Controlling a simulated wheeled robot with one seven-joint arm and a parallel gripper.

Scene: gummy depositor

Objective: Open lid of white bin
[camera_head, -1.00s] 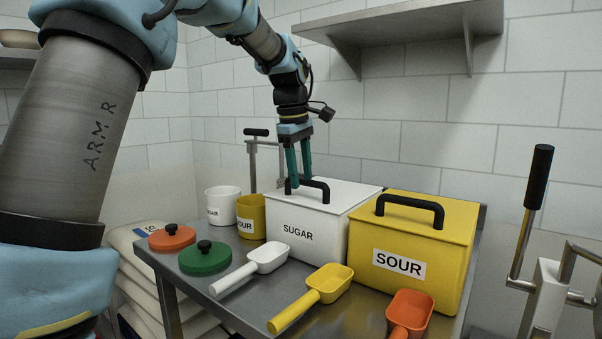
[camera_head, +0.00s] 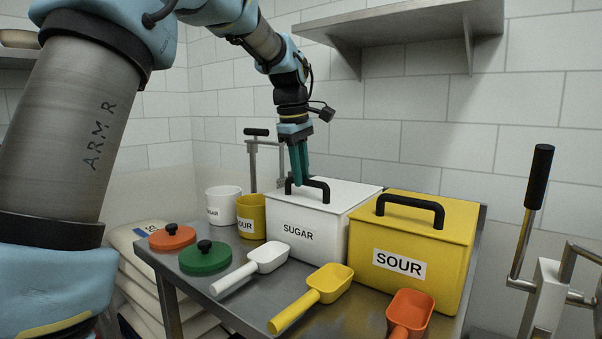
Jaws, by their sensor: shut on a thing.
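The white bin (camera_head: 299,232) labelled SUGAR stands on the steel table, between the small yellow cup and the yellow bin. Its white lid (camera_head: 345,190) is on and lies flat. A black handle (camera_head: 320,184) rises from the lid. My gripper (camera_head: 301,183) points down from above, with its teal fingers close together at the left part of the handle. It is shut on the handle; the fingers hide part of the grip.
A yellow bin (camera_head: 412,262) labelled SOUR stands close on the right. White (camera_head: 268,258), yellow (camera_head: 330,283) and orange (camera_head: 410,310) scoops lie in front. Green (camera_head: 205,258) and orange (camera_head: 172,237) lids lie left. A wall shelf (camera_head: 400,24) hangs above.

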